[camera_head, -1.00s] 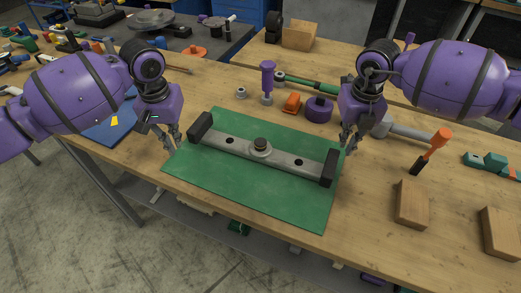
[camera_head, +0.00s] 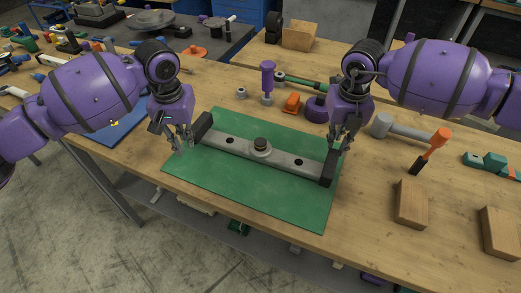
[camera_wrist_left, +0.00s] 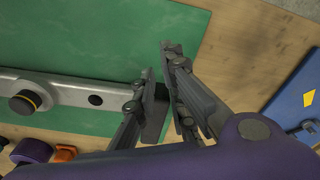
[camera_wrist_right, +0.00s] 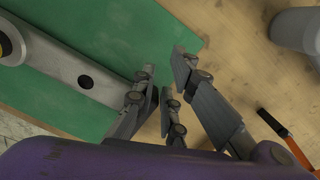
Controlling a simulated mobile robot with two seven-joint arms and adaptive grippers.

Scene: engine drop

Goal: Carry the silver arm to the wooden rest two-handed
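The silver arm (camera_head: 232,143), a long grey bar with a round hub and black end blocks, lies on the green mat (camera_head: 265,198). It also shows in the left wrist view (camera_wrist_left: 68,93) and the right wrist view (camera_wrist_right: 55,62). My left gripper (camera_head: 183,146) is open beside the bar's left end block (camera_head: 203,125). My right gripper (camera_head: 338,145) is open close to the right end block (camera_head: 328,168). The fingers partly hide both ends in the wrist views; contact cannot be told. Two wooden blocks, likely the wooden rest, stand at right (camera_head: 411,204) (camera_head: 500,233).
Behind the mat are a purple-handled tool (camera_head: 268,80), an orange block (camera_head: 291,103) and a purple ring (camera_head: 315,107). A grey mallet (camera_head: 392,127) and an orange-handled tool (camera_head: 438,142) lie right of my right gripper. Bare tabletop lies between mat and wooden blocks.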

